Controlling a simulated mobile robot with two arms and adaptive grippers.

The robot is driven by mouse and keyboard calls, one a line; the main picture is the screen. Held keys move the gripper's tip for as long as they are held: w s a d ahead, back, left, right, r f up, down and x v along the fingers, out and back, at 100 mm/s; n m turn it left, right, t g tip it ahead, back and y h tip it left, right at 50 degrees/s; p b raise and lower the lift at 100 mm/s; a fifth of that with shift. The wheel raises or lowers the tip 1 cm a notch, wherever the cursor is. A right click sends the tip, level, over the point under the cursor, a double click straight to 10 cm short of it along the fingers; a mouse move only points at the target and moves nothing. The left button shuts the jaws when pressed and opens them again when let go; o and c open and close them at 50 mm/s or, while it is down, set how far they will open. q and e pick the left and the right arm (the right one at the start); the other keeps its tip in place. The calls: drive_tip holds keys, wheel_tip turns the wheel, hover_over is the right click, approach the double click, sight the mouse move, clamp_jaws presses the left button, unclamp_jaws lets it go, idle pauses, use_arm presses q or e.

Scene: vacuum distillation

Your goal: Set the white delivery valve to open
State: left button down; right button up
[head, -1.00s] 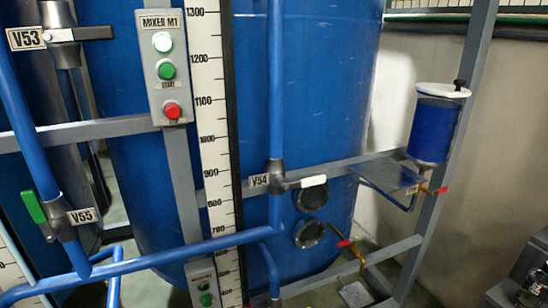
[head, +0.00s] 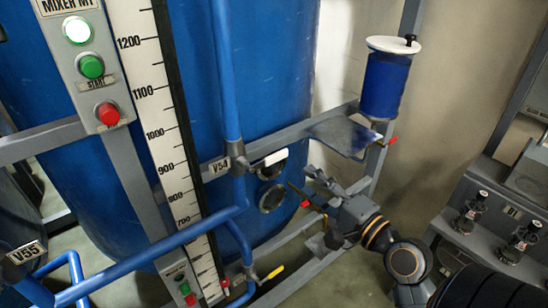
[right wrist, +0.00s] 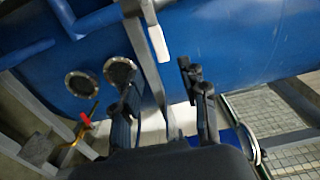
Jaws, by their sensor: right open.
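The valve labelled V54 (head: 219,166) sits on a vertical blue pipe in front of the blue tank. Its white handle (head: 276,157) points right, crosswise to the pipe. In the right wrist view the white handle (right wrist: 158,43) shows ahead of the fingertips. My right gripper (head: 309,187) is open and empty, to the right of and below the handle, apart from it. Its two spread fingers also show in the right wrist view (right wrist: 158,78). My left gripper is not in view.
A grey rail runs behind the valve to a grey shelf (head: 343,134) and a blue container with a white lid (head: 386,80). A red-tipped lever (right wrist: 86,118) lies near my right gripper. A measuring scale (head: 160,125) and mixer buttons stand left.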

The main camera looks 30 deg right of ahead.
drive_tip(key=b, duration=0.1)
approach(279, 159)
drive_tip(key=w, duration=0.4)
drive_tip(key=w+p, duration=0.1)
drive_tip(key=w, duration=0.2)
drive_tip(key=w+a+p, duration=0.1)
drive_tip(key=w, duration=0.1)
drive_tip(key=shift+w+r, duration=0.25)
drive_tip(key=shift+w, duration=0.05)
drive_tip(key=shift+w+p, duration=0.3)
drive_tip(key=shift+w, duration=0.25)
drive_tip(key=shift+f, duration=0.1)
clamp_jaws()
